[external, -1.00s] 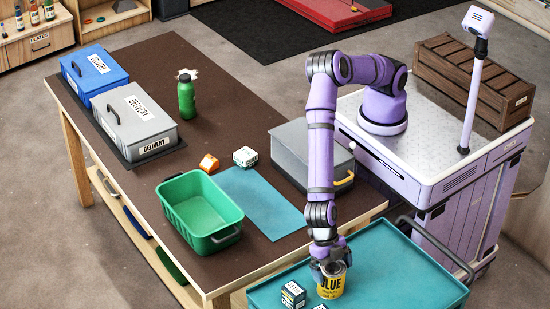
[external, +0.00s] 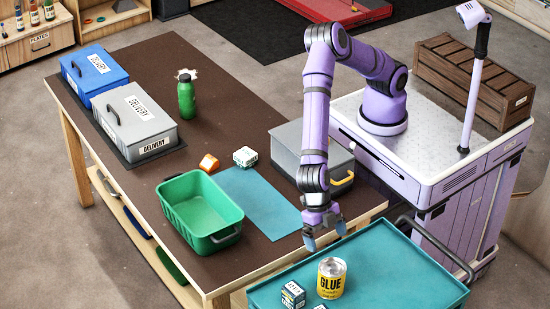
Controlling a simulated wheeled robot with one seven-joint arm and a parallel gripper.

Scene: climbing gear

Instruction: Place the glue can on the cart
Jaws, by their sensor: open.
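The yellow glue can (external: 331,279) with a silver top stands upright on the teal top of the cart (external: 390,270) at the bottom of the external view. My gripper (external: 325,240) is open and empty, fingers pointing down. It is above and slightly behind the can, near the edge between table and cart, clear of the can.
A small white-and-dark box (external: 292,294) stands on the cart just left of the can. The brown table (external: 130,200) holds a green bin (external: 202,211), a teal mat (external: 250,200), a grey box (external: 300,150) and a green bottle (external: 186,98). The cart's right side is clear.

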